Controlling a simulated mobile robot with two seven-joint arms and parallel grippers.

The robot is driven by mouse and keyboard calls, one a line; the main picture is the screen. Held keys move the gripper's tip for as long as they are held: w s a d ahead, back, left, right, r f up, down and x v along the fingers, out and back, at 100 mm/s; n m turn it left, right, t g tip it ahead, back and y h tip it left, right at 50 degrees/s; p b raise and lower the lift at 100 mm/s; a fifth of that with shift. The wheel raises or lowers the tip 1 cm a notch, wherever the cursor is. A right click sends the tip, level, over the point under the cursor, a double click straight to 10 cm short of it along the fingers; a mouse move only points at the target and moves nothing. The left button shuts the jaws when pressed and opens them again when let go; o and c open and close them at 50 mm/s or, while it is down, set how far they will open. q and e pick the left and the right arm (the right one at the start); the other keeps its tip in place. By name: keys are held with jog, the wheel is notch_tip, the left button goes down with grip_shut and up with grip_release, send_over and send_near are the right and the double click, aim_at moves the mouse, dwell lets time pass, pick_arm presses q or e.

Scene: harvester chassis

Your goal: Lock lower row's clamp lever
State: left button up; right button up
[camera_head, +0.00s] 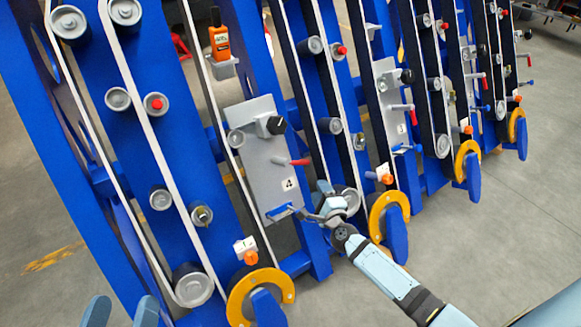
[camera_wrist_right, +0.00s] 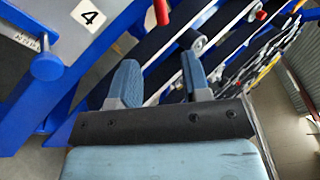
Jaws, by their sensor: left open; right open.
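A grey plate (camera_head: 262,160) marked with a number carries a black knob (camera_head: 277,125), a red-handled lever (camera_head: 298,162) and a blue lever (camera_head: 282,212) at its lower edge. I cannot tell which one is the clamp lever. My right gripper (camera_head: 322,203) is open and empty, just right of the blue lever. In the right wrist view the open fingers (camera_wrist_right: 160,78) stand apart, right of a plate labelled 4 (camera_wrist_right: 88,18) and a blue round-ended part (camera_wrist_right: 47,66). My left gripper (camera_head: 122,311) is open and empty at the bottom left, away from the plate.
Blue chassis frames with belts and rollers (camera_head: 193,287) stand in a row. Yellow ring-shaped parts (camera_head: 260,292) sit at their lower ends. An orange device (camera_head: 220,42) rests in a grey holder. Open grey floor (camera_head: 500,220) lies at the right.

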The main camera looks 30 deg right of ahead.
jog(key=b, duration=0.2)
send_near(305, 162)
jog(key=w, duration=0.3)
pick_arm(q)
jog(key=shift+s+d+f+h+b, duration=0.15)
jog(key=shift+d+f+h+b, duration=0.35)
jog(key=shift+b, duration=0.25)
pick_arm(e)
jog(key=w, duration=0.2)
jog(key=w+d, duration=0.1)
jog(key=w, duration=0.4)
jog(key=shift+w+d+f, duration=0.2)
jog(key=shift+w+f, duration=0.05)
jog(key=shift+f, duration=0.05)
pick_arm(q)
jog(key=shift+r, duration=0.1)
pick_arm(e)
jog(key=shift+c, duration=0.3)
grip_shut()
